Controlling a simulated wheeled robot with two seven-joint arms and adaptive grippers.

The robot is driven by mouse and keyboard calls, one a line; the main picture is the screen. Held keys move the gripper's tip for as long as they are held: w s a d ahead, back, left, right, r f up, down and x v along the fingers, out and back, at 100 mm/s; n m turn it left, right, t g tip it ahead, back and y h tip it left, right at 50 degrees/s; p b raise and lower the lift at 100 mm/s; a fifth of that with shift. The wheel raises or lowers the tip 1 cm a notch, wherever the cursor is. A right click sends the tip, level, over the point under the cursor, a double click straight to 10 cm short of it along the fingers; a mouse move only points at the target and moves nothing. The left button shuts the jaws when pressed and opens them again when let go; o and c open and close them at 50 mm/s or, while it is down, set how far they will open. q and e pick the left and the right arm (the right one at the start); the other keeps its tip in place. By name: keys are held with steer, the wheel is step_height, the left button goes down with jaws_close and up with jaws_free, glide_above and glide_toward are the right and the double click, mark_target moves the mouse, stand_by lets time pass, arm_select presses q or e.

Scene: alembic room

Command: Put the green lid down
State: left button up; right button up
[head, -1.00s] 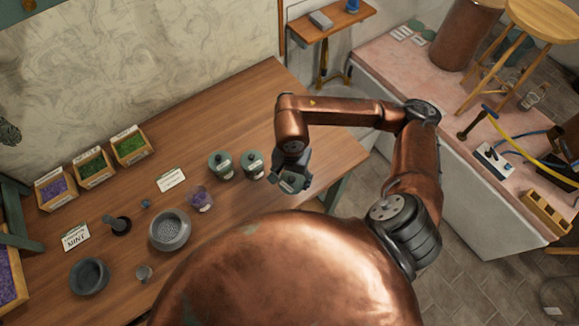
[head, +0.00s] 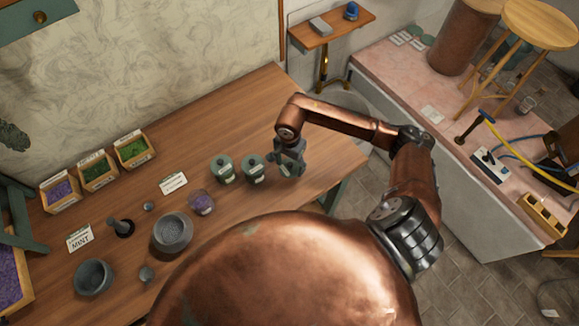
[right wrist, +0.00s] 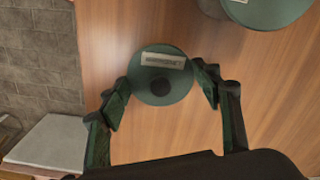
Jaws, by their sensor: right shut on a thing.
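The green lid (right wrist: 158,98) is round, with a dark knob and a pale label, and sits between my right gripper's (right wrist: 160,90) two fingers in the right wrist view. In the head view my right gripper (head: 289,166) is shut on it, over the right end of the wooden table (head: 325,150). I cannot tell whether the lid touches the table. Two green lidded jars stand just left of the gripper, a nearer one (head: 252,173) and one further left (head: 223,173). My left gripper is not in view.
A jar of purple stuff (head: 202,203), a grey bowl (head: 172,234) and a label card (head: 173,183) stand further left. Several herb boxes (head: 97,172) line the back. Bare tabletop lies behind the jars. The table's right edge is close to the gripper.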

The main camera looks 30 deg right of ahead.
mark_target(289, 168)
steer(key=shift+w+d+f, duration=0.15)
steer(key=shift+w+f, duration=0.2)
steer(key=shift+f, duration=0.15)
step_height(289, 168, down, 3)
steer(key=shift+w+r+p, duration=0.1)
steer(key=shift+p, duration=0.45)
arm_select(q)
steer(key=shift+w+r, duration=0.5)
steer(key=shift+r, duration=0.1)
arm_select(e)
steer(key=shift+f, duration=0.2)
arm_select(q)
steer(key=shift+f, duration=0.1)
arm_select(e)
steer(key=shift+f, duration=0.1)
steer(key=shift+f+b, duration=0.1)
steer(key=shift+b, duration=0.2)
steer(key=o, duration=1.1)
steer(key=shift+c, duration=0.2)
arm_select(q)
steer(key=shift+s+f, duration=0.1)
